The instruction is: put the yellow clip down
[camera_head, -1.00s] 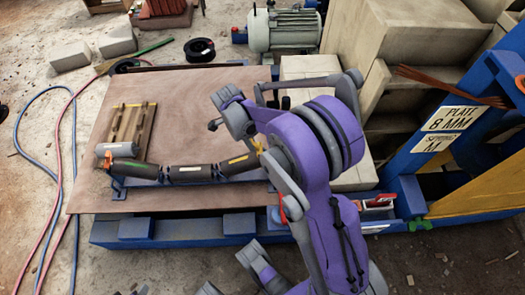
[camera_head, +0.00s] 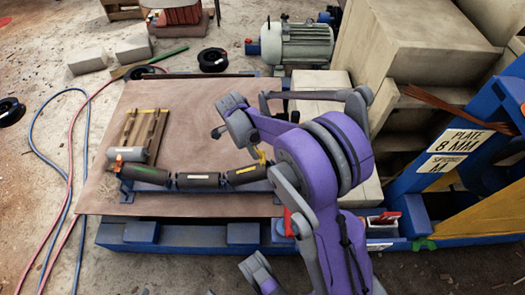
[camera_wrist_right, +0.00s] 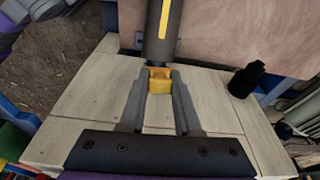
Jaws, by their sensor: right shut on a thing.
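The yellow clip (camera_wrist_right: 159,84) is between the fingertips of my right gripper (camera_wrist_right: 160,78) in the wrist view. The gripper is shut on it. The clip is at the near end of a dark roller (camera_wrist_right: 162,35) with a yellow stripe; I cannot tell whether they touch. In the head view the clip (camera_head: 261,154) shows as a small yellow spot by the right end of the roller row, beside my purple arm, which hides most of the gripper. My left gripper is not in view.
Two more dark rollers (camera_head: 199,181) lie in line on a blue frame, below a wooden rack (camera_head: 144,134) on a brown board (camera_head: 190,108). A black object (camera_wrist_right: 246,80) stands on the pale blocks (camera_wrist_right: 85,105). A blue labelled beam (camera_head: 408,199) rises at right.

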